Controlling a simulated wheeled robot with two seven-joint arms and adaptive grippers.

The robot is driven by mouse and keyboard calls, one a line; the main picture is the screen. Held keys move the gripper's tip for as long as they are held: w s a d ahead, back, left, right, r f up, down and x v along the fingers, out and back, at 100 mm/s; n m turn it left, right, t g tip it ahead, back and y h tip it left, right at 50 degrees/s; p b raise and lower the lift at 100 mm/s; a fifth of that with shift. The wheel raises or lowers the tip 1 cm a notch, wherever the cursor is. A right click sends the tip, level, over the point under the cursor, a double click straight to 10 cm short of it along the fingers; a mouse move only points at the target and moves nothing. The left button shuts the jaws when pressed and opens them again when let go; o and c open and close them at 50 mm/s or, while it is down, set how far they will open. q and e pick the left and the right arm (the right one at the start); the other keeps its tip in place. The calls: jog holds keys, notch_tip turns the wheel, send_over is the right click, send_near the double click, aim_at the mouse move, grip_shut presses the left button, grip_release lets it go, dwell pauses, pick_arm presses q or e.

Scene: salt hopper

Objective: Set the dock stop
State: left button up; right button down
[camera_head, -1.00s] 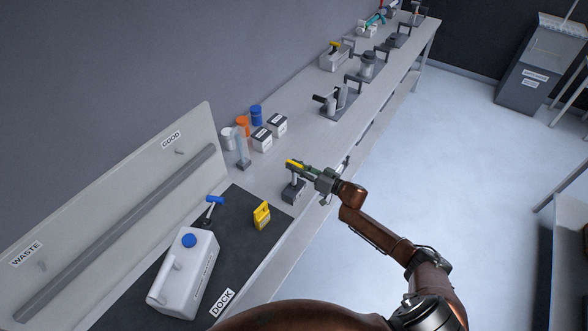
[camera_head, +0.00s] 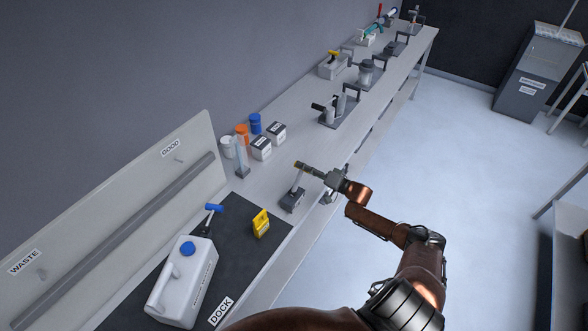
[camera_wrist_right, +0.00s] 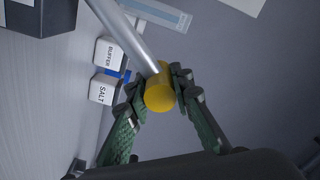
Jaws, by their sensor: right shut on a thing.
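A lever with a pale metal rod (camera_head: 299,181) stands on a small grey base (camera_head: 291,201), just past the far end of the dark dock mat. I take it for the dock stop; no label on it can be read. My right gripper (camera_head: 301,167) is shut on the lever's yellow grip. In the right wrist view the yellow grip (camera_wrist_right: 160,95) sits between the green-padded fingers, with the steel rod (camera_wrist_right: 125,35) running away to the upper left. The rod leans slightly right in the head view. My left gripper is not in view.
The dock mat (camera_head: 243,262) holds a white jug (camera_head: 186,290) with a blue cap, a yellow block (camera_head: 261,223) and a blue-handled lever (camera_head: 214,209). Boxes and blue, orange and white-lidded containers stand behind. Other fixtures line the bench.

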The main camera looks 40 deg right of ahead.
jog(key=shift+d+f, duration=0.25)
jog(key=shift+f, duration=0.25)
jog(key=c, duration=1.7)
grip_release()
jog(key=shift+r, duration=0.1)
jog(key=v, duration=1.2)
jog(key=shift+r, duration=0.1)
